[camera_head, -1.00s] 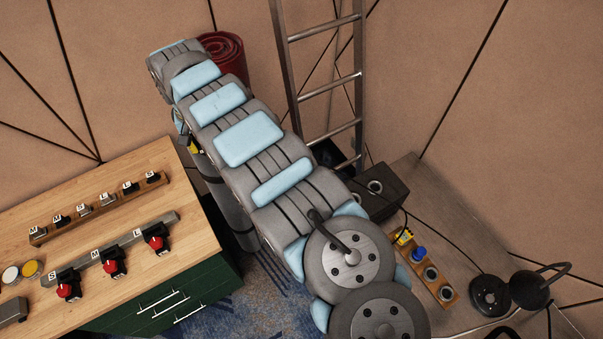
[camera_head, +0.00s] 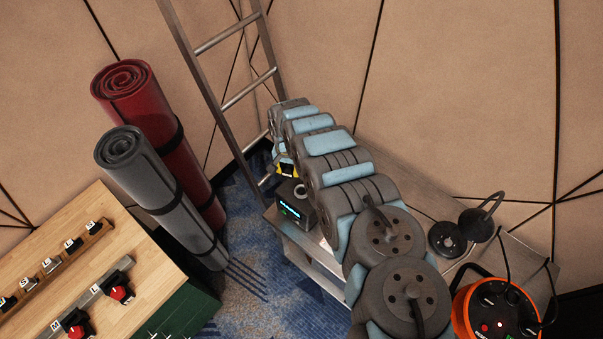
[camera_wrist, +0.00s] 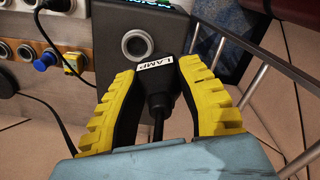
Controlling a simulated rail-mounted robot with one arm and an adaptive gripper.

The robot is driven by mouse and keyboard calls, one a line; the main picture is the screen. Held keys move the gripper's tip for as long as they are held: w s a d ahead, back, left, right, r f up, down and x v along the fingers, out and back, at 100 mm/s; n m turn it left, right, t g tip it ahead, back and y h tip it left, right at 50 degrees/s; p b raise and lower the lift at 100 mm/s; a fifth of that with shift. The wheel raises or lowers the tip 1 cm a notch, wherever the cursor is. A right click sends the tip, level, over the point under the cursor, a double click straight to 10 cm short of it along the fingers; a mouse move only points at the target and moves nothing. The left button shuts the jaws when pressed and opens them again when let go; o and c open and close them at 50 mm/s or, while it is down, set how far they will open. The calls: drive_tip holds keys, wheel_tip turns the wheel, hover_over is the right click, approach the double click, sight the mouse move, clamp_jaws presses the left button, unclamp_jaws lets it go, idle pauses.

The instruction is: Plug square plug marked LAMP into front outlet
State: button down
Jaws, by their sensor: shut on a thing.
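My gripper (camera_wrist: 163,90) has yellow ribbed fingers. It is shut on a black plug (camera_wrist: 157,91) with a white LAMP label, and its cable runs back between the fingers. A dark box (camera_wrist: 108,63) with a lit display has a round outlet (camera_wrist: 137,43) in the face toward the wrist camera. This outlet looks empty. The plug is just below and right of it in the wrist view, apparently outside the opening. In the head view my gripper (camera_head: 286,168) is small and partly hidden beside the dark box (camera_head: 292,212). The plug's tip is hidden.
A socket strip with a blue plug (camera_wrist: 45,60) and a yellow plug (camera_wrist: 73,62) lies left in the wrist view. A metal ladder (camera_head: 228,95) stands close behind my gripper.

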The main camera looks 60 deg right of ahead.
drive_tip(key=shift+m, duration=0.5)
drive_tip(key=s+f+b, duration=0.1)
drive_tip(key=f, duration=0.1)
drive_tip(key=s+d+f+b, duration=0.1)
drive_tip(key=f+b, duration=0.1)
drive_tip(key=s+f+b, duration=0.1)
drive_tip(key=s+f, duration=0.1)
drive_tip(key=f, duration=0.1)
drive_tip(key=shift+s+d, duration=0.1)
drive_tip(key=shift+d, duration=0.05)
drive_tip(key=shift+d+f+b, duration=0.1)
drive_tip(key=shift+f+b, duration=0.4)
drive_tip(key=shift+f, duration=0.2)
drive_tip(key=shift+p, duration=0.35)
drive_tip(key=shift+f, duration=0.1)
idle(0.7)
drive_tip(key=shift+f+b, duration=0.65)
drive_tip(key=shift+f, duration=0.3)
idle(0.9)
drive_tip(key=shift+c, duration=1.4)
unclamp_jaws()
